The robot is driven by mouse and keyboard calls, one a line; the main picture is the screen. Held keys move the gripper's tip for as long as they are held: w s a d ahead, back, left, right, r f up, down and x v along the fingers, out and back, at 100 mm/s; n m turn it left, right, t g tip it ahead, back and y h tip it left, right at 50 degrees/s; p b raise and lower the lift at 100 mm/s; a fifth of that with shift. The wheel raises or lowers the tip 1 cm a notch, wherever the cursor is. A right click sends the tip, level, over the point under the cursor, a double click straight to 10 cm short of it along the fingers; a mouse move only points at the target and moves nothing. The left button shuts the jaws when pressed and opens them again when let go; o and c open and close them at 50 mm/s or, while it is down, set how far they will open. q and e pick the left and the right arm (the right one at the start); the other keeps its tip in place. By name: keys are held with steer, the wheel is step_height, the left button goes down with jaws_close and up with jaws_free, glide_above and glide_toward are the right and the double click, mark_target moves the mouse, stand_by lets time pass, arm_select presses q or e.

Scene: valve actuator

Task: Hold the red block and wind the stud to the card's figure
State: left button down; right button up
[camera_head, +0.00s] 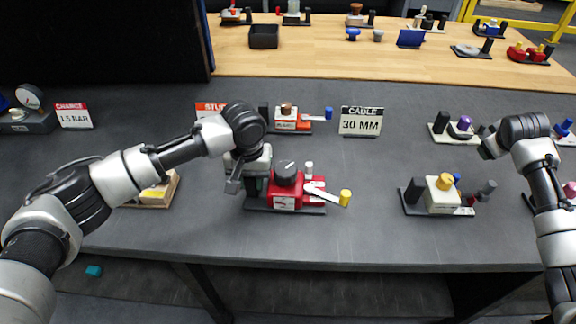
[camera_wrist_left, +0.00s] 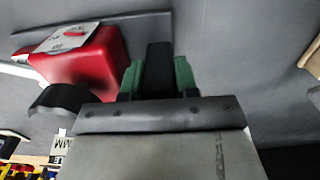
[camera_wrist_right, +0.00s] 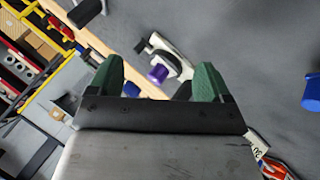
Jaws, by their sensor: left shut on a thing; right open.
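The red block (camera_head: 285,198) stands on a dark base plate at mid-table, with a black round knob (camera_head: 287,173) on top. A small pale stud (camera_head: 308,171) and a white lever with a yellow tip (camera_head: 345,197) are at its right. My left gripper (camera_wrist_left: 158,72) is shut on the dark post (camera_wrist_left: 159,66) just left of the block; the red block shows beside it in the left wrist view (camera_wrist_left: 88,60). The card headed "STUD" (camera_head: 211,107) is mostly hidden by my left arm; its figure is unreadable. My right gripper (camera_wrist_right: 158,82) is open and empty.
Cards reading "CABLE 30 MM" (camera_head: 361,121) and "1.5 BAR" (camera_head: 74,116) stand behind. An orange-red unit (camera_head: 292,122) sits behind the red block. A cream unit with a yellow knob (camera_head: 440,194) stands right. A purple-knob unit (camera_wrist_right: 160,70) lies beyond my right fingers.

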steer(key=w+a+n+y, duration=0.2)
steer(key=a+n+y, duration=0.25)
steer(key=a, duration=1.15)
steer(key=n+g+y, duration=0.9)
steer(key=n, duration=0.2)
glide_toward(287, 169)
steer(key=x, duration=0.9)
steer(key=shift+a+f, duration=0.25)
steer(key=shift+m, duration=0.25)
steer(key=c, duration=0.9)
